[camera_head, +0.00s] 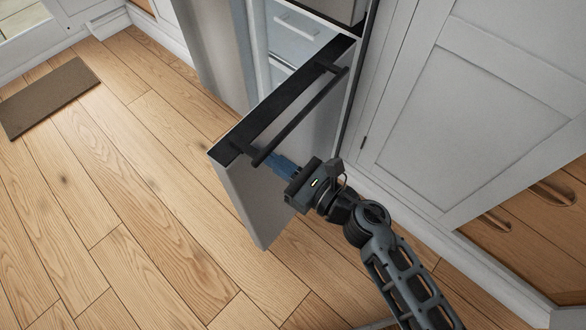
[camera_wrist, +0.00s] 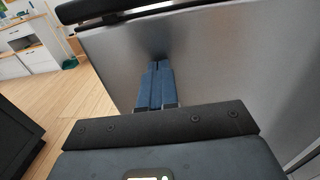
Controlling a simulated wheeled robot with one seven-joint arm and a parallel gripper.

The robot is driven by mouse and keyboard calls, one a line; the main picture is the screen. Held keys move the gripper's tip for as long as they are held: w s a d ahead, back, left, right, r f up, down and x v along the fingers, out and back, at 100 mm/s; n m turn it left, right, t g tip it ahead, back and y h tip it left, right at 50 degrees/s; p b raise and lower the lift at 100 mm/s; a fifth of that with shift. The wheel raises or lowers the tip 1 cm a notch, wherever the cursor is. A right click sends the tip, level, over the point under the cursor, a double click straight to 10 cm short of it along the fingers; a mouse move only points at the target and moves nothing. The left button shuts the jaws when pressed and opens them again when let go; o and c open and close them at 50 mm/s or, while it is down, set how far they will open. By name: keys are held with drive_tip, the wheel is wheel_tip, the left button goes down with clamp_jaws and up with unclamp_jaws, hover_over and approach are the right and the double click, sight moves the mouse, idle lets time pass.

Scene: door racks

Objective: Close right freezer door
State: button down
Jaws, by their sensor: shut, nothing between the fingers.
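The right freezer door (camera_head: 253,200) stands open, swung out from the fridge-freezer, with its grey outer face toward my arm. A long dark handle (camera_head: 300,117) runs along its upper part. My gripper (camera_head: 277,163) is at the door's outer face, just below the handle. Its blue fingers are together and empty. In the wrist view the grey door face (camera_wrist: 230,65) fills much of the picture, and the shut fingertips (camera_wrist: 158,65) are at or very near it. I cannot tell whether they touch. The handle (camera_wrist: 120,10) crosses the top of that view.
The open freezer compartment (camera_head: 292,45) with pale drawers shows behind the door. Another grey door panel (camera_head: 217,50) stands to its left. White cabinets (camera_head: 480,100) and wooden drawers (camera_head: 540,215) line the right. The wooden floor (camera_head: 120,190) is clear apart from a brown mat (camera_head: 48,97).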

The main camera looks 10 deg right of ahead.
drive_tip(key=shift+w+a, duration=0.25)
